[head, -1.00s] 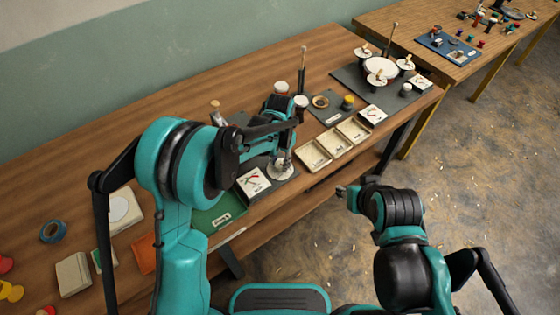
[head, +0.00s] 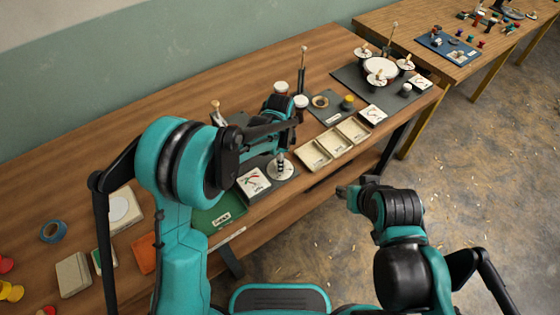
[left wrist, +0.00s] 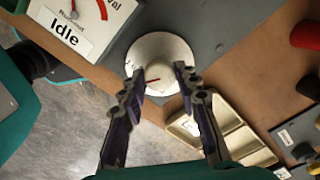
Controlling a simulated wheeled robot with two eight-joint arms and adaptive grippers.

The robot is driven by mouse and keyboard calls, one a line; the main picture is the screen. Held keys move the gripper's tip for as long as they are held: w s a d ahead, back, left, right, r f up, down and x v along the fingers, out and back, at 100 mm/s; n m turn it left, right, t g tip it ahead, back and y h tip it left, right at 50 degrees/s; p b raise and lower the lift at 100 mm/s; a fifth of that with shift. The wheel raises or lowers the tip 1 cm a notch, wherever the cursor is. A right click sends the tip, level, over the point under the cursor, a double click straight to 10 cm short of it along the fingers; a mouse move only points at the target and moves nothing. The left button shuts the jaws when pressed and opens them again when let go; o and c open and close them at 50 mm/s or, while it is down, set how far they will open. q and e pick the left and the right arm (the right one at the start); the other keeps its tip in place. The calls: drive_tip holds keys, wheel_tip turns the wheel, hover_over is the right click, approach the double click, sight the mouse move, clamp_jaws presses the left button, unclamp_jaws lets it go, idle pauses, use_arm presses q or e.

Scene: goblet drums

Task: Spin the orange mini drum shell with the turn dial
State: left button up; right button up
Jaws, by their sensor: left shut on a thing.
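The turn dial is a white disc (left wrist: 160,60) with a pale round knob (left wrist: 163,78) and a red mark, set on a dark grey plate. In the head view the disc (head: 280,172) is partly covered by my left gripper. My left gripper (left wrist: 159,76) is shut on the dial's knob, with one finger on each side. A gauge card (left wrist: 82,22) reading "Idle" lies beside the dial. I cannot make out the orange mini drum shell for certain; my left arm hides part of the bench. My right gripper (head: 343,191) is off the bench's front edge, too small to read.
Three cream trays (head: 333,143) stand right of the dial. A dark mat (head: 347,78) with a white drum top and several small dials lies at the far right. A green mat (head: 212,216) is left of the dial.

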use_arm(q)
drive_tip(key=shift+m, duration=1.9)
drive_tip(key=o, duration=1.2)
drive_tip(key=shift+c, duration=0.2)
wheel_tip(320, 180, up, 12)
